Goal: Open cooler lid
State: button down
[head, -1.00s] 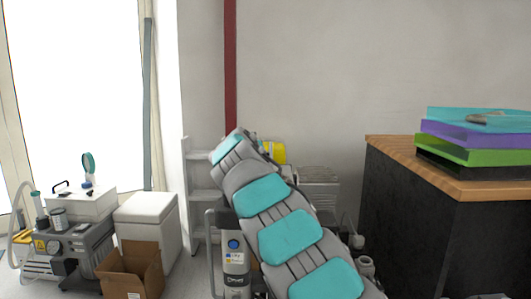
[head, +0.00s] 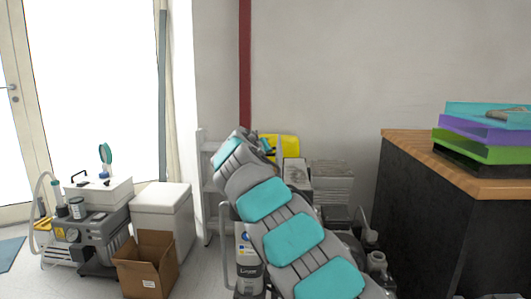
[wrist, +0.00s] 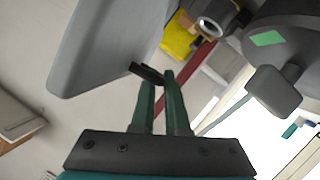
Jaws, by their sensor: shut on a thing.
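My gripper (wrist: 160,75) shows in the wrist view, its two green fingers close together with their tips at a small dark tab. The tab (wrist: 146,73) is at the edge of a large pale grey panel (wrist: 105,45). I cannot tell whether this panel is the cooler's lid. In the head view, a white chest (head: 160,220) that may be the cooler stands on the floor at the left, its flat top looking closed. My arm's far end is right of and apart from this chest; it hides my gripper there.
An open cardboard box (head: 147,265) stands in front of the chest. A compressor (head: 85,235) is at its left. A white shelf (head: 208,185) and a yellow thing (head: 288,147) are near the wall. A dark cabinet with a wooden top (head: 415,215) bounds the right side.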

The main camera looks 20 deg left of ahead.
jog(key=c, duration=1.2)
grip_release()
jog(key=shift+b+v, duration=0.6)
jog(key=shift+v, duration=3.25)
